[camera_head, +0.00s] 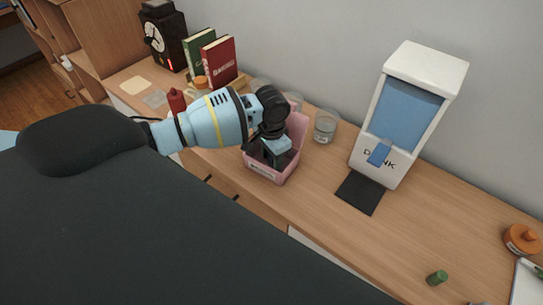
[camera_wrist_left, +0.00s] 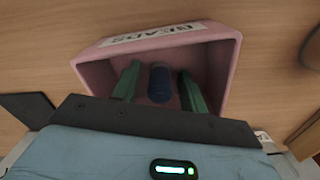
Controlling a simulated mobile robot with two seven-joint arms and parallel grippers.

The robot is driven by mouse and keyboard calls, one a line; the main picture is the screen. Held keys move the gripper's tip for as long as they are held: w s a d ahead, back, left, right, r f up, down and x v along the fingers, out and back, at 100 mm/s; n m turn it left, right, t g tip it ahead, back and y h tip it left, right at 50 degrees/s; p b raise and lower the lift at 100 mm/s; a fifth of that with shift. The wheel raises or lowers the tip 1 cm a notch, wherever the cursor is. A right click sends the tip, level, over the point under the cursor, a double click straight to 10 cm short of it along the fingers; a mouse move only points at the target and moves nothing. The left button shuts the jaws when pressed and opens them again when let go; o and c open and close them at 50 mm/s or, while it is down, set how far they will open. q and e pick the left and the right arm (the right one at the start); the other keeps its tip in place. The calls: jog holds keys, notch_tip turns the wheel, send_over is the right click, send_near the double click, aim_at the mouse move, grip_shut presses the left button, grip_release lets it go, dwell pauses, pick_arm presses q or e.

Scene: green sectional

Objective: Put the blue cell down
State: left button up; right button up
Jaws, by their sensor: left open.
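My left gripper (camera_head: 276,155) reaches down into a pink box (camera_head: 264,171) on the wooden counter. In the left wrist view its two green fingers (camera_wrist_left: 160,88) are open inside the box. The blue cell (camera_wrist_left: 160,83), a short dark blue cylinder, is between the fingers, with a visible gap on each side. It appears to be inside the pink box (camera_wrist_left: 226,70), whose front label reads "BEADS". In the head view the gripper and box walls hide the cell. My right gripper is not in view.
A white drink dispenser (camera_head: 428,75) with a black mat (camera_head: 360,193) stands to the right. A clear cup (camera_head: 325,127) is just right of the box. Books (camera_head: 218,62) and a red bottle (camera_head: 177,101) are to the left. A green cylinder (camera_head: 437,278) stands at the lower right.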

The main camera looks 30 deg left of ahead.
pick_arm(q)
notch_tip(320, 180, up, 11)
jog(key=shift+r+p, duration=0.15)
jog(key=shift+p, duration=0.5)
jog(key=shift+r, duration=0.5)
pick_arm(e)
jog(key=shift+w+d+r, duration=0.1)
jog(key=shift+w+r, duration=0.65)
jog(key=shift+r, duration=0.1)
pick_arm(q)
jog(key=shift+f, duration=0.1)
